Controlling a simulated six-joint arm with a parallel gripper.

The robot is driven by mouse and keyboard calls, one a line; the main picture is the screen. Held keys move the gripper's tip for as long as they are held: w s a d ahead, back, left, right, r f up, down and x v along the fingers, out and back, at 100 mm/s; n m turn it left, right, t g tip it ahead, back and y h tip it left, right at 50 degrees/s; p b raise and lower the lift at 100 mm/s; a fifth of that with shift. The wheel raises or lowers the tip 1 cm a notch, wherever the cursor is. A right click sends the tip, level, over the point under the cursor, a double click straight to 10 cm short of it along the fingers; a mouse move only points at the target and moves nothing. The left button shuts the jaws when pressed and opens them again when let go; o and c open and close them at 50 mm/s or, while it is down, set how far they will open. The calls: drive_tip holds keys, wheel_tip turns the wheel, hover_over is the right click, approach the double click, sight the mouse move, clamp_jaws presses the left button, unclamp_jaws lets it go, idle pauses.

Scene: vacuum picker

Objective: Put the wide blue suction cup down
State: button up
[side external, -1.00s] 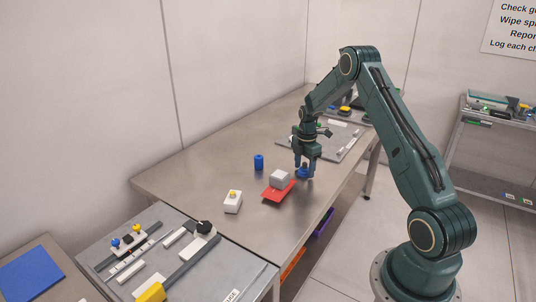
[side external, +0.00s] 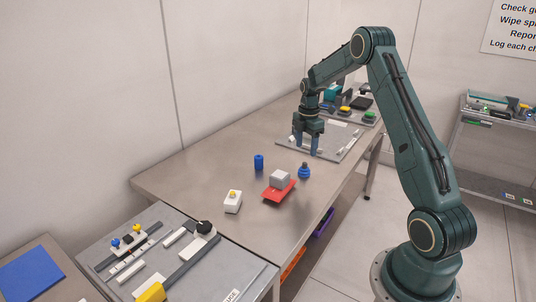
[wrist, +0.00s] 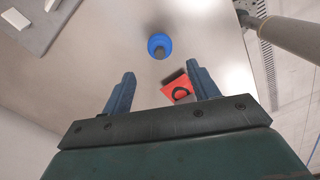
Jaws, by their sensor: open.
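The wide blue suction cup (side external: 304,172) stands on the metal table with a dark stem upward, to the right of the red plate. It also shows in the wrist view (wrist: 157,41), beyond the fingertips and apart from them. My gripper (side external: 303,146) is open and empty, raised above the table and farther back than the cup. In the wrist view its two blue fingers (wrist: 160,75) are spread with nothing between them.
A grey board (side external: 341,141) lies behind. The table's right edge is close to the cup.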

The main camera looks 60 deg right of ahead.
sight(304, 163)
drive_tip(key=shift+r, duration=1.7)
drive_tip(key=s+a+r+m+t, duration=0.1)
drive_tip(key=s+a+r+m, duration=0.2)
drive_tip(key=a+r, duration=0.6)
drive_tip(key=s+a+r+m+t, duration=0.1)
drive_tip(key=s+a+r+m, duration=0.2)
drive_tip(key=a+r, duration=0.65)
drive_tip(key=s+a+f+m+t, duration=0.2)
drive_tip(key=s+a+m, duration=0.5)
drive_tip(key=s+a, duration=0.8)
drive_tip(key=s+t, duration=0.1)
drive_tip(key=s, duration=0.2)
drive_tip(key=shift+a+t, duration=0.2)
drive_tip(key=shift+t, duration=0.1)
